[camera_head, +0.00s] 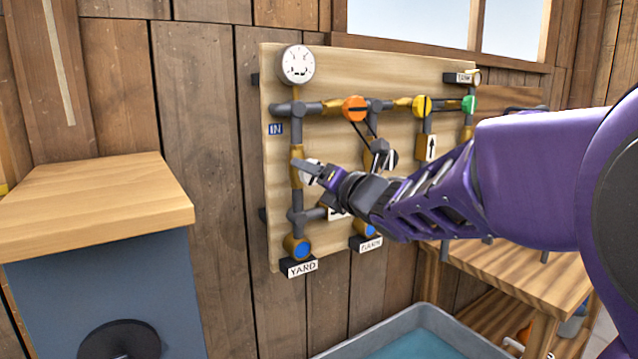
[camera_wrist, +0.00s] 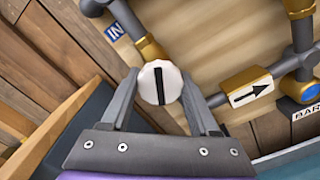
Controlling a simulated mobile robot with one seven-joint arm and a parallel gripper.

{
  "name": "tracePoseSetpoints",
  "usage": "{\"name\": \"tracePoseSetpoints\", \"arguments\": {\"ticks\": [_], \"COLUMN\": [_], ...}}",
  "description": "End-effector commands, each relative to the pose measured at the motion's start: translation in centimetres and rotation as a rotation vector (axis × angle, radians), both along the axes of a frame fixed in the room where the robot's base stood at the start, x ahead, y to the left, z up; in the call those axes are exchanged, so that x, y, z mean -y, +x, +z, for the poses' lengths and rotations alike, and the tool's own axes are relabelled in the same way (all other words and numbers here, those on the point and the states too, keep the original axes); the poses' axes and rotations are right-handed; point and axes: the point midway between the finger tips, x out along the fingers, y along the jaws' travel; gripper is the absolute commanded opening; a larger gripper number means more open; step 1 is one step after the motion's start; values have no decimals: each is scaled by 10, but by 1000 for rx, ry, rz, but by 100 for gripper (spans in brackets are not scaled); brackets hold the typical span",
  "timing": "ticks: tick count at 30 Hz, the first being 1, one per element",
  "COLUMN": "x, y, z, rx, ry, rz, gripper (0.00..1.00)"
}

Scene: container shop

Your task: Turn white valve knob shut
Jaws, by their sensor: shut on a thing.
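The white valve knob (camera_wrist: 159,83) sits on the left upright pipe of the board, with a black line across its face. In the wrist view my gripper (camera_wrist: 160,100) has one finger on each side of the knob, and is shut on it. The black line runs nearly parallel to the fingers. In the head view my gripper (camera_head: 312,172) reaches in from the right and covers most of the white knob (camera_head: 311,165).
The pipe board (camera_head: 340,75) also carries an orange knob (camera_head: 355,108), a yellow knob (camera_head: 421,105), a green knob (camera_head: 468,104) and a gauge (camera_head: 297,65). A cabinet (camera_head: 100,200) stands at left. A water trough (camera_head: 345,347) is below, and a wooden table (camera_head: 510,275) at right.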

Motion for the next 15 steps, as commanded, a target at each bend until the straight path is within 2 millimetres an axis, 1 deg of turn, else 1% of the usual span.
{"name": "tracePoseSetpoints", "arguments": {"ticks": [15], "x": [0], "y": [0], "z": [1], "rx": [-274], "ry": [406], "rz": [0], "gripper": [6]}}
